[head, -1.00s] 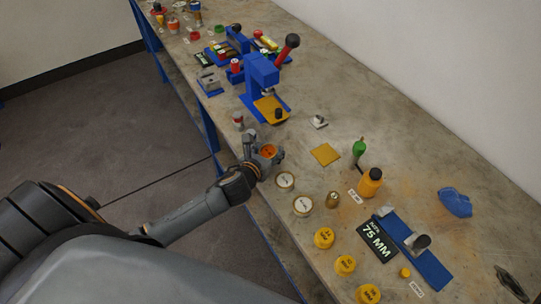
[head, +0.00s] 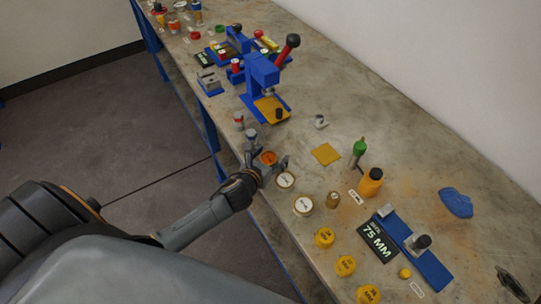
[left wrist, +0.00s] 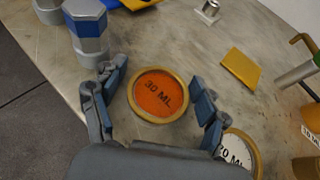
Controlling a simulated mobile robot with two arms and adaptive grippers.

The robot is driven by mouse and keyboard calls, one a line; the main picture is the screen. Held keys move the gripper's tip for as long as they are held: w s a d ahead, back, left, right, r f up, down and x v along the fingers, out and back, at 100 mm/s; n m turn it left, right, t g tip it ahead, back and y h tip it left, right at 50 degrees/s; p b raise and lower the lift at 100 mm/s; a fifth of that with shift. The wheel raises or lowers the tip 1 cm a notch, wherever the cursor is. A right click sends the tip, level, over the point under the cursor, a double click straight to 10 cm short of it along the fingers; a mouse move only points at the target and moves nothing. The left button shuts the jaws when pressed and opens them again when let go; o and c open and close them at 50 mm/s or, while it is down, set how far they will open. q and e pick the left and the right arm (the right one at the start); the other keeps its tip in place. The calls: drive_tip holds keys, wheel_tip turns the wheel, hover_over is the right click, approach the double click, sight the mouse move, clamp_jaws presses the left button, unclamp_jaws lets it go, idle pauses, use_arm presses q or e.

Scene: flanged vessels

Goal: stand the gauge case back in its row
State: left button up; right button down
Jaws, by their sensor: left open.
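The gauge case (head: 268,158) is a round brass-rimmed case with an orange face. In the left wrist view the case (left wrist: 159,96) lies face up on the bench and reads 30 ML. My left gripper (head: 266,155) is open around it; in the left wrist view the fingers (left wrist: 163,80) stand on either side with a gap at each. My right gripper is not in view.
A blue press (head: 262,75) stands farther back. A yellow square plate (head: 326,154) lies flat to the right. Yellow round pieces (head: 324,237) stand at the front.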

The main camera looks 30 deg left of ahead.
use_arm(q)
drive_tip(key=shift+r, duration=0.2)
drive_tip(key=shift+s, duration=0.3)
drive_tip(key=v, duration=1.1)
drive_tip(key=shift+r, duration=0.15)
